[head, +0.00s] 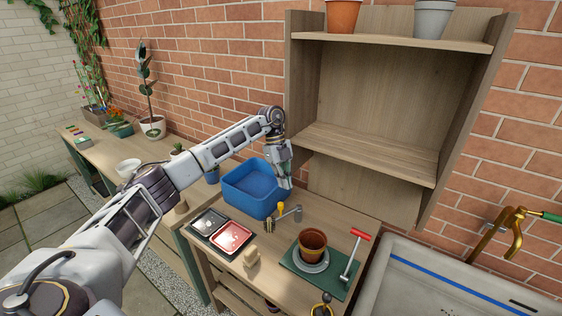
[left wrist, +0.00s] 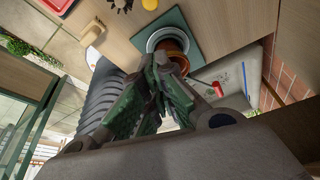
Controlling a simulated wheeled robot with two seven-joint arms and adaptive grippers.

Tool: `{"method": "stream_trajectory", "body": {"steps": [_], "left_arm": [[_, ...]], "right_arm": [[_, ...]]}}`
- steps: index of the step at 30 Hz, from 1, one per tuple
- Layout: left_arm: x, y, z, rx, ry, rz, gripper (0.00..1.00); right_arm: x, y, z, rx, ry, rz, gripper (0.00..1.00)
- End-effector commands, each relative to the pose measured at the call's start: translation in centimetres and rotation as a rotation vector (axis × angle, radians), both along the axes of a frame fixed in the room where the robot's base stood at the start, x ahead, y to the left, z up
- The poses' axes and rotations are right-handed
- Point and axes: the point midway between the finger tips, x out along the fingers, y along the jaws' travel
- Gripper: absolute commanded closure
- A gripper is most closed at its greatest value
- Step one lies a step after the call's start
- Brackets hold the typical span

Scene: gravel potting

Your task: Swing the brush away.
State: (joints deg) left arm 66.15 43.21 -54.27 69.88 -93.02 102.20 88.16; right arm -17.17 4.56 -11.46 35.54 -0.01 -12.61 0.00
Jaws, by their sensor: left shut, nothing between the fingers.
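A small brush with dark bristles (head: 268,225) stands on the bench, and a yellow handle (head: 280,207) shows just behind it. I cannot tell for sure whether the two are one piece. In the left wrist view the bristly head (left wrist: 122,13) shows at the top edge, partly cut off. My left gripper (head: 288,184) is shut and empty. It hangs above and behind the brush, at the right side of the blue bin, apart from the brush. In the left wrist view its green-grey fingers (left wrist: 160,65) are together.
A blue bin (head: 243,190) stands at the back left. Black and red trays (head: 231,236) lie in front left, near a wooden block (head: 251,257). Shelves (head: 365,153) rise behind.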

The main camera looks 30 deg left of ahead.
Motion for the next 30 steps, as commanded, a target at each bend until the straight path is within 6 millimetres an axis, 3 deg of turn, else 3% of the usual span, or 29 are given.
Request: {"method": "stream_trajectory", "body": {"steps": [18, 30], "left_arm": [[1.4, 1.9, 6.6, 0.000, 0.000, 0.001, 1.00], [1.6, 2.1, 7.5, 0.000, 0.001, 0.000, 1.00]], "right_arm": [[0.0, -0.2, -1.0, -0.002, 0.001, 0.001, 0.00], [-0.1, -0.1, -1.0, -0.001, 0.001, 0.000, 0.00]]}}
